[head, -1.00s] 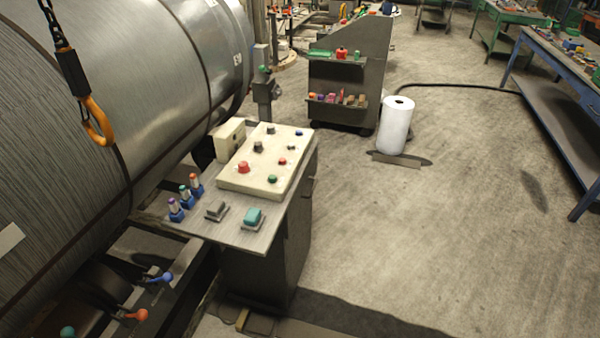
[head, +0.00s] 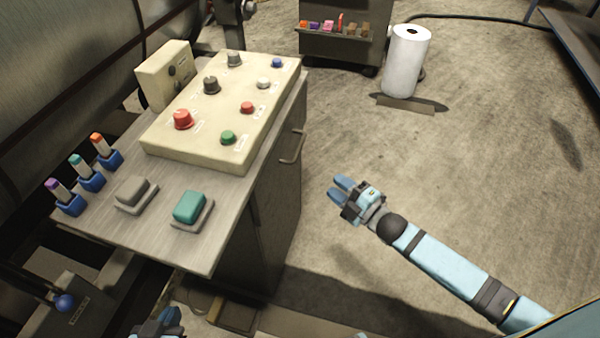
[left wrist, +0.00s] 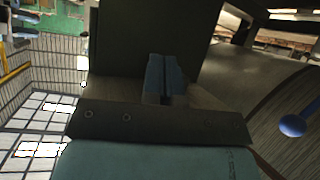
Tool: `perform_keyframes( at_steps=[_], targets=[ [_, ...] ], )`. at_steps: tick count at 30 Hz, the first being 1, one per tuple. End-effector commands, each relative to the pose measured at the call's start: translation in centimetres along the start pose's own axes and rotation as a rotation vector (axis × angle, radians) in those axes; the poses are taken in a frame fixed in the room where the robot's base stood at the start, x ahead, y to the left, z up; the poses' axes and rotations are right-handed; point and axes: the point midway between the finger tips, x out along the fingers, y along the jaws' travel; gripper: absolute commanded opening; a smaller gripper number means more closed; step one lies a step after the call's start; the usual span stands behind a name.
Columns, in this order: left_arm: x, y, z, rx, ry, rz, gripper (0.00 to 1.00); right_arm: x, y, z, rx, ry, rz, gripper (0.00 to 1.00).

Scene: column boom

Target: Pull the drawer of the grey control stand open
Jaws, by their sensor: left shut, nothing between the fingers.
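The grey control stand (head: 262,215) is at the left of the head view, with its side turned right. A bar handle (head: 292,147) sits high on that side; I cannot make out the drawer's edges clearly. My right gripper (head: 338,188) is right of the handle and apart from it, above the floor. Its two blue fingers look spread, with nothing between them. My left gripper (head: 162,322) is partly cut off at the bottom edge, below the stand's front corner. In the left wrist view its blue fingers (left wrist: 164,74) are shut together and empty.
The stand's top carries a cream button panel (head: 215,110), a teal switch (head: 189,208), a grey switch (head: 133,193) and coloured levers (head: 88,173). A white roll (head: 406,62) and a dark shelf cart (head: 345,42) are behind.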

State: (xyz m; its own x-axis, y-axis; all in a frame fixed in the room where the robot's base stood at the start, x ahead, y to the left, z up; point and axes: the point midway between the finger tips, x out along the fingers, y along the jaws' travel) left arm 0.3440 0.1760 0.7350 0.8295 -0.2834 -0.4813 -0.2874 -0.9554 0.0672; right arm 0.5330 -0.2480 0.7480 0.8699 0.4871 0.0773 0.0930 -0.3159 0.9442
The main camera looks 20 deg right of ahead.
Motion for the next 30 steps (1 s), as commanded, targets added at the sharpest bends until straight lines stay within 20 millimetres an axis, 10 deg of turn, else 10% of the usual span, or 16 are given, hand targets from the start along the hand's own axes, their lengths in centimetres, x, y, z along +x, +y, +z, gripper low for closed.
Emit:
perform_keyframes(
  at_steps=[7, 30],
  targets=[
    [1.4, 0.1, 2.3, -0.006, 0.014, 0.009, 0.00, 1.5, -0.7, 3.3, -0.225, 0.079, 0.071, 0.37],
    [1.6, 0.3, 2.2, -0.016, 0.039, 0.021, 0.00, 13.9, 0.3, 2.2, -0.242, 0.083, 0.077, 0.37]
  ],
)
